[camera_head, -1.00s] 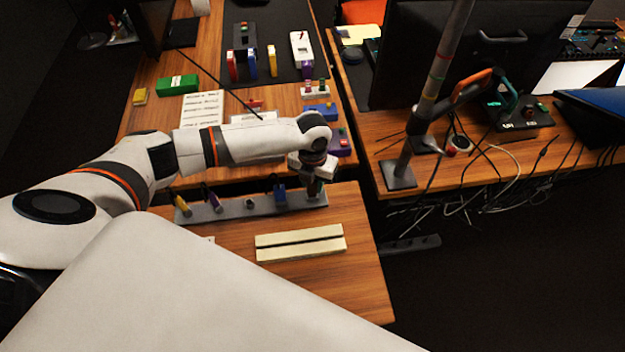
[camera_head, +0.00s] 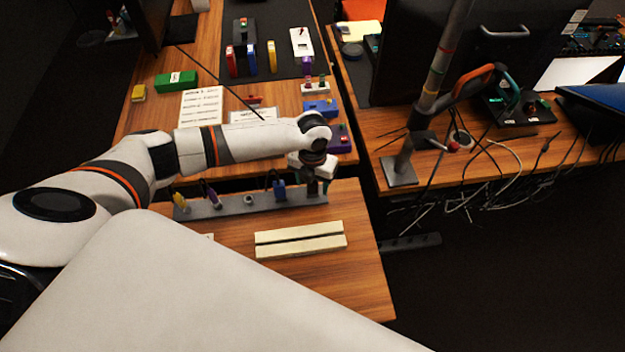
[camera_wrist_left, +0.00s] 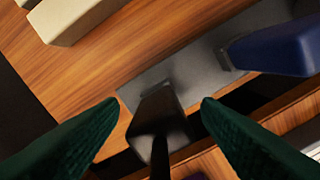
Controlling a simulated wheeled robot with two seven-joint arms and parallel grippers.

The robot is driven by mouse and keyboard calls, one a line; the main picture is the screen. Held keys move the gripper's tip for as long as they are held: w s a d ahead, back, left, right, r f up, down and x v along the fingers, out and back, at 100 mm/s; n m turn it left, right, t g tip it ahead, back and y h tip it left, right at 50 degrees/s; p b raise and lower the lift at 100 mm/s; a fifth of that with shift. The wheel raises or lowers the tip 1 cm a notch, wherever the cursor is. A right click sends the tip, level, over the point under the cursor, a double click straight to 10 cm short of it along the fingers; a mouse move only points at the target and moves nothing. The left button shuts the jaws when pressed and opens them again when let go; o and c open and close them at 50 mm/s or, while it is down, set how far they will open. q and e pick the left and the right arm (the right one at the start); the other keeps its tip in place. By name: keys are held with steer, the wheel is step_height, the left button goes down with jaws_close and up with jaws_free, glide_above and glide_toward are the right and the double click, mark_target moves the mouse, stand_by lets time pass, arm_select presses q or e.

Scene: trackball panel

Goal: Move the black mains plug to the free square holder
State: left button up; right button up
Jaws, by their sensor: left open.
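A long grey strip (camera_head: 230,208) lies along the far side of the near wooden table. It holds a yellow item (camera_head: 180,202), a purple item (camera_head: 213,199), a small round grey piece (camera_head: 248,200) and a blue plug (camera_head: 279,190). My left gripper (camera_head: 317,191) is at the strip's right end. In the left wrist view, the black plug (camera_wrist_left: 158,118) stands at the end of the strip. The green fingers of my left gripper (camera_wrist_left: 160,105) are open, one on each side of it, with gaps showing. I cannot make out which holder is the free square one.
A cream grooved block (camera_head: 300,241) lies in front of the strip. Behind is another desk with a blue box (camera_head: 320,108) and a purple box (camera_head: 340,143). A gap separates the right desk.

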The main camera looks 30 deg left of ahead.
arm_select(q)
steer(key=shift+r, duration=0.1)
step_height(320, 180, up, 12)
steer(key=shift+f+b, duration=0.1)
steer(key=shift+b, duration=0.35)
stand_by(0.4)
